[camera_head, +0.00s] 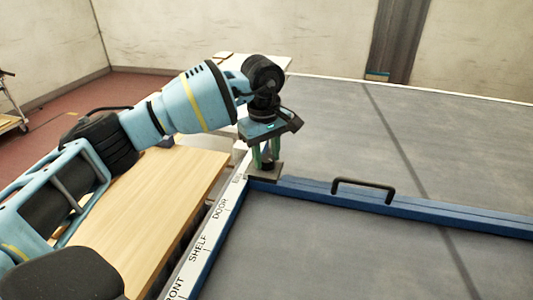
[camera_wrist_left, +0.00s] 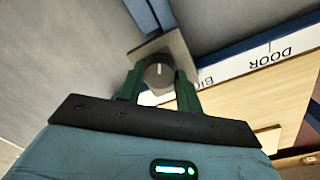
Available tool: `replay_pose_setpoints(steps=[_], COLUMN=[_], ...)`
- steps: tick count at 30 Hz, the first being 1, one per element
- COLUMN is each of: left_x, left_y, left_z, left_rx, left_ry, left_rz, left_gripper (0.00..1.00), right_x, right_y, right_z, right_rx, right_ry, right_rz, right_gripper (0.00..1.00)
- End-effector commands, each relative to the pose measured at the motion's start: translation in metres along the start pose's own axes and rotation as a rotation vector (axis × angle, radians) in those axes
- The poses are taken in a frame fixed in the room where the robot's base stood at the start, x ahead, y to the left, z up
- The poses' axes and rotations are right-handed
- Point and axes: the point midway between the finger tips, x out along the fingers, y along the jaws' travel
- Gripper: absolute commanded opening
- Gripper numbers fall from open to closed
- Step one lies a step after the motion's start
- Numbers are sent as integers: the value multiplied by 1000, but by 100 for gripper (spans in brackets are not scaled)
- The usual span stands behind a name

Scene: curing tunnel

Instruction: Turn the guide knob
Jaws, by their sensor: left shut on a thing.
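The guide knob (camera_wrist_left: 158,74) is a dark round knob with a pale pointer line, on a square grey plate (camera_wrist_left: 178,46) in the left wrist view. In the head view the plate (camera_head: 265,172) sits at the left end of the blue crossbar, at the corner by the white label strip. My left gripper (camera_head: 265,158) points down at it from above. Its green fingers (camera_wrist_left: 160,84) are shut on the knob, one on each side. The fingers partly hide the knob in the head view. My right gripper is not in view.
A blue bar (camera_head: 430,211) with a black handle (camera_head: 364,187) crosses the large grey surface (camera_head: 330,245). A white strip (camera_head: 203,240) reads DOOR, SHELF and a cut-off word ending in RONT. A wooden table (camera_head: 165,200) stands on the left, under my arm.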

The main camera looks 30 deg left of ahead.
Motion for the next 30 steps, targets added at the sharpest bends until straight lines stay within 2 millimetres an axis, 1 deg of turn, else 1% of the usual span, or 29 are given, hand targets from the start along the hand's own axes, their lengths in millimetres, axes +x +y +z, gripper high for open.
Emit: replay_pose_setpoints(steps=[5,11,21,30], left_x=[-1,-3,-5,-5], left_y=[0,0,0,1], left_z=[0,0,1,1], left_rx=[-22,-107,-393,-679], left_ry=[2,7,23,39], left_rz=[1,2,4,4], left_gripper=[12,12,12,12], right_x=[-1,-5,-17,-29], right_y=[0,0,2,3], right_z=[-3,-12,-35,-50], right_rx=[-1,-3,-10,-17], right_ry=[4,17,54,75], right_rz=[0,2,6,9], right_gripper=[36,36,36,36])
